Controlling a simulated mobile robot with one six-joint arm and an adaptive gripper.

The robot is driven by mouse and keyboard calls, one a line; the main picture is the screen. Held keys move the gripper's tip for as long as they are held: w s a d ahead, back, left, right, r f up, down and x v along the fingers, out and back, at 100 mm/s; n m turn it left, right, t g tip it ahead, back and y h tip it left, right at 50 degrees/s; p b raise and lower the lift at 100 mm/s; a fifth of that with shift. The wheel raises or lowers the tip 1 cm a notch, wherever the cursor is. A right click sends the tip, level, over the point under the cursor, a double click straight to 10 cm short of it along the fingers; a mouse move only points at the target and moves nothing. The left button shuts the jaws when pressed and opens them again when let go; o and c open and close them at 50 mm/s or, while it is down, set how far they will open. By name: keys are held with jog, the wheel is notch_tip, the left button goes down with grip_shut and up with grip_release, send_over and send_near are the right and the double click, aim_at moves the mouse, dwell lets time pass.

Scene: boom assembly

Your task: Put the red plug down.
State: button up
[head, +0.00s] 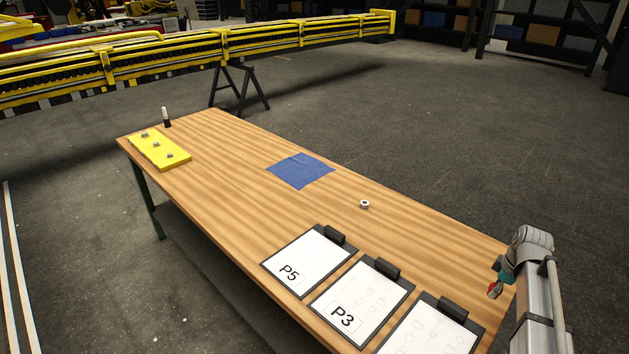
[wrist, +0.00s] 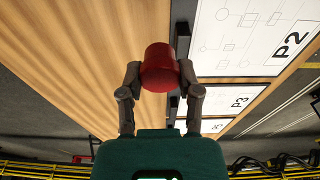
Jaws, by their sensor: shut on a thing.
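The red plug (wrist: 159,68) is held between the two fingers of my gripper (wrist: 160,78) in the wrist view. My gripper is shut on it. The plug hides part of the table and a clipboard clip behind it. In the head view the red plug (head: 493,290) shows small at the end of my arm, at the right end of the wooden table (head: 225,140). My gripper (head: 497,283) is partly hidden there by my own arm. I cannot tell how high the plug is above the table.
Clipboards marked P5 (head: 305,262) and P3 (head: 360,305) lie along the near edge, with a third clipboard (head: 430,335), marked P2 in the wrist view. A nut (head: 364,204), a blue cloth (head: 301,171), a yellow plate (head: 160,152) and a marker (head: 166,118) are farther left. Bare wood lies between.

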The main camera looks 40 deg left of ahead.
jog(key=shift+w, duration=0.15)
jog(key=shift+a, duration=0.1)
jog(key=s+a+r+p, duration=0.1)
jog(key=s+a, duration=0.2)
jog(key=s, duration=0.3)
dwell(0.4)
jog(key=shift+a, duration=0.1)
dwell(0.4)
jog(key=b, duration=0.8)
send_over(475, 298)
jog(key=s, duration=0.1)
notch_tip(475, 298, down, 8)
jog(key=shift+r, duration=0.1)
jog(key=shift+w+f+b, duration=0.5)
jog(key=shift+w+f, duration=0.1)
